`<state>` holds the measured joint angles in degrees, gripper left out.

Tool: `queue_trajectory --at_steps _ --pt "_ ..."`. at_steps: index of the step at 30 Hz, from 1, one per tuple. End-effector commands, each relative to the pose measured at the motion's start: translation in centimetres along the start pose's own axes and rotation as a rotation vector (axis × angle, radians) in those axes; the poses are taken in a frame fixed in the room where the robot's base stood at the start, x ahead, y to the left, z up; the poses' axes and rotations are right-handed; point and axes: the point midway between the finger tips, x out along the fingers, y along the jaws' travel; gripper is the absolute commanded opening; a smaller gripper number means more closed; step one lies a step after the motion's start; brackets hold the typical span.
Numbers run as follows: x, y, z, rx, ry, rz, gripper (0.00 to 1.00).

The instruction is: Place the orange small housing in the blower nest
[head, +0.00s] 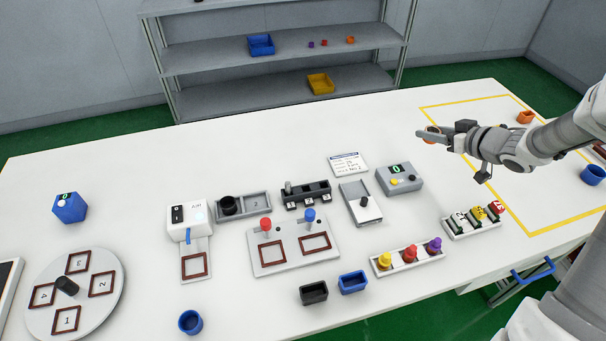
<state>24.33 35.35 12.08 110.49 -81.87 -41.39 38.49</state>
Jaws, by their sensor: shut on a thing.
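My gripper (427,134) is at the upper right, above the table and near the left line of the yellow-outlined area. It is shut on a small orange housing (433,129), which the fingers mostly hide. A white unit with a label that seems to read AIR (190,215), apparently the blower, stands left of the table's middle. In front of it is a brown square frame, the nest (194,265), which looks empty. My gripper is far to the right of this nest and behind it. Another orange part (525,117) lies inside the yellow outline.
Between them stand a plate with red and blue knobs (288,261), a grey counter box (400,178), a black-topped rack (306,194) and a grey slide (360,203). A round turntable (110,305) is at left.

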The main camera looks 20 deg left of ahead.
Motion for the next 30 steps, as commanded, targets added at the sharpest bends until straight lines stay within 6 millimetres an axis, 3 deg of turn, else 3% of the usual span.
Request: queue_trajectory --at_steps 3,7,21,30 --pt "-0.3 0.7 0.4 -0.010 0.000 -0.020 0.00" --pt "0.5 0.2 0.8 -0.016 0.001 -0.031 0.00" --pt "9.1 -6.7 2.8 -0.017 -0.001 -0.033 0.00" --pt "10.7 -7.5 3.9 -0.016 -0.001 -0.030 0.00"
